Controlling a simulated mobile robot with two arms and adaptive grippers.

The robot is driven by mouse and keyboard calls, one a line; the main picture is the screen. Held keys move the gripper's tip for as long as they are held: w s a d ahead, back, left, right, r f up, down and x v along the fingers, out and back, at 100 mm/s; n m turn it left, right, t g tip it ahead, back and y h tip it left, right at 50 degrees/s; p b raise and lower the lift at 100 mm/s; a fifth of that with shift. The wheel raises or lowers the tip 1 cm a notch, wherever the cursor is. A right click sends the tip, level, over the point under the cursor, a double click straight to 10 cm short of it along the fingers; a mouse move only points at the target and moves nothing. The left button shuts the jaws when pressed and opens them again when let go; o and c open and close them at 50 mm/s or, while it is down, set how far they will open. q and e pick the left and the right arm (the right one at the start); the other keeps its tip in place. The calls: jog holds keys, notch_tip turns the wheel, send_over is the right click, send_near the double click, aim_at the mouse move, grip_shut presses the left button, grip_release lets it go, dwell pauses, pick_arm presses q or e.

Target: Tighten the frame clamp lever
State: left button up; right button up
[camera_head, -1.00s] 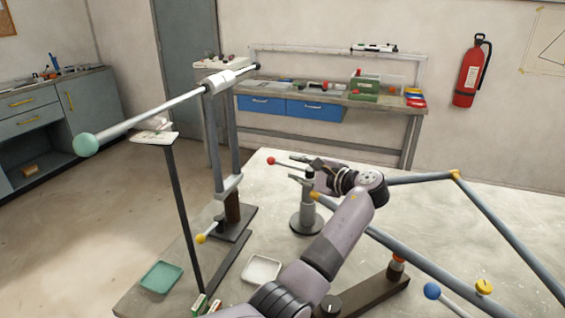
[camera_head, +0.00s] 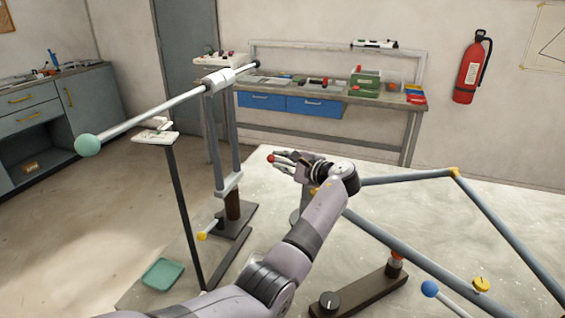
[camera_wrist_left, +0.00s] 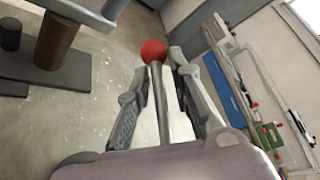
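A lever with a red ball knob (camera_head: 271,158) stands out to the left from a grey post on the table. The knob also shows in the left wrist view (camera_wrist_left: 153,51), at the end of a grey rod (camera_wrist_left: 162,100). My left gripper (camera_head: 284,160) is at this lever. In the left wrist view its two fingers (camera_wrist_left: 158,62) lie on either side of the rod, just behind the knob, with gaps showing; it looks open. My left forearm hides most of the post in the head view. My right gripper is not in view.
A tall stand with a long teal-knobbed rod (camera_head: 88,145) rises at the left. A yellow-knobbed lever (camera_head: 203,236) is low on it. Grey frame tubes (camera_head: 405,180) cross the right of the table. A blue-knobbed lever (camera_head: 430,289) and green tray (camera_head: 162,274) lie nearer.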

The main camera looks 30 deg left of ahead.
pick_arm(q)
jog(key=shift+f, duration=0.15)
grip_shut()
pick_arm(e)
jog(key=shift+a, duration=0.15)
pick_arm(q)
jog(key=shift+f, duration=0.1)
jog(key=shift+s+d, duration=0.1)
jog(key=shift+s, duration=0.05)
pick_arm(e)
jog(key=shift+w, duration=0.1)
